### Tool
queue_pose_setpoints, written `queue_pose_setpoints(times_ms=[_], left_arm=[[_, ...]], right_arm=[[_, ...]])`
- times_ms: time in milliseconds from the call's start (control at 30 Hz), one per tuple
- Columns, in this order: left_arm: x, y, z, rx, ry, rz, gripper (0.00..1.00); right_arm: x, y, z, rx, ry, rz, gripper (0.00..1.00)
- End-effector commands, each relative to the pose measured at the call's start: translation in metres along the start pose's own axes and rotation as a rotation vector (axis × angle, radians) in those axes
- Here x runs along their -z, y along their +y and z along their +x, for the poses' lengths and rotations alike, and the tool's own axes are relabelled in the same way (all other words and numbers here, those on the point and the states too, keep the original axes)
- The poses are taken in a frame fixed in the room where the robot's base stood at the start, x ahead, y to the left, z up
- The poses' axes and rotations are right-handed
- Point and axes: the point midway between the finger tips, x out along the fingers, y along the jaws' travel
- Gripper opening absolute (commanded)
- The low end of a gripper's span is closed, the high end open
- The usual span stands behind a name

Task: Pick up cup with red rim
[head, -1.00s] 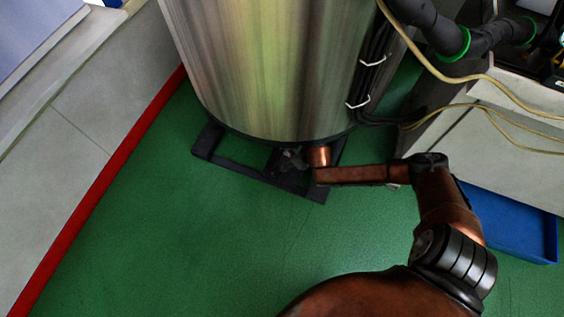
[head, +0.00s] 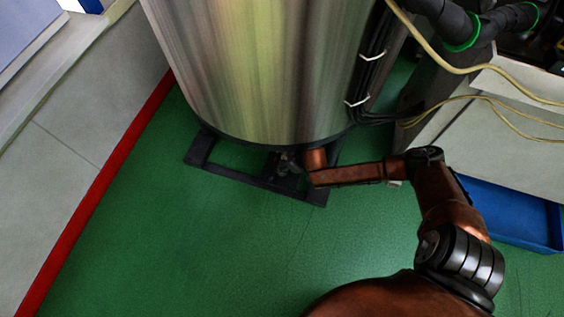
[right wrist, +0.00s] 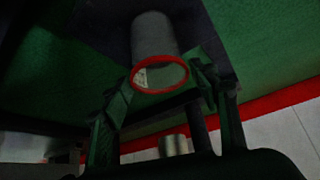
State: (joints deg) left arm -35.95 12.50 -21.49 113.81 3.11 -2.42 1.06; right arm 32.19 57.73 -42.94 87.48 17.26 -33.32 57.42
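The cup with the red rim (right wrist: 155,38) shows in the right wrist view, a grey cylinder with its open, red-ringed end toward the camera. A small pale patch shows inside it. My right gripper (right wrist: 161,80) is open, with one finger on each side of the rim; I cannot tell whether either finger touches it. In the head view my right gripper (head: 287,163) is a small dark shape at the foot of the steel tank. The cup cannot be made out there. My left gripper is not in view.
The large steel tank (head: 265,70) stands on a black base frame (head: 232,172) close to my right gripper. A blue tray (head: 510,215) lies at the right, near a pale cabinet with cables. Green floor (head: 190,250) is clear at the left, up to a red strip (head: 92,205).

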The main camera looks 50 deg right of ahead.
Motion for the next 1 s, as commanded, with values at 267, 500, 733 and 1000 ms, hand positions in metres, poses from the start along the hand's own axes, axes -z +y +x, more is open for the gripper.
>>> queue_pose_setpoints(times_ms=[267, 500, 733, 1000], left_arm=[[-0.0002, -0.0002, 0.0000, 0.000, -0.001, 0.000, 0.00], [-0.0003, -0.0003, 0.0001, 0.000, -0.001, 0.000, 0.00], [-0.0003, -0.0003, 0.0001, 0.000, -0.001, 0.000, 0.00], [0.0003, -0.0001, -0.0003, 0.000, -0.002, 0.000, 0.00]], right_arm=[[-0.0005, -0.0001, 0.0001, 0.000, -0.001, 0.000, 0.34], [-0.0007, -0.0002, 0.0002, 0.000, -0.001, 0.000, 0.18], [0.0000, -0.0003, 0.0001, 0.001, 0.000, 0.000, 0.04], [0.0005, -0.0004, -0.0007, 0.001, 0.001, 0.000, 0.00]])
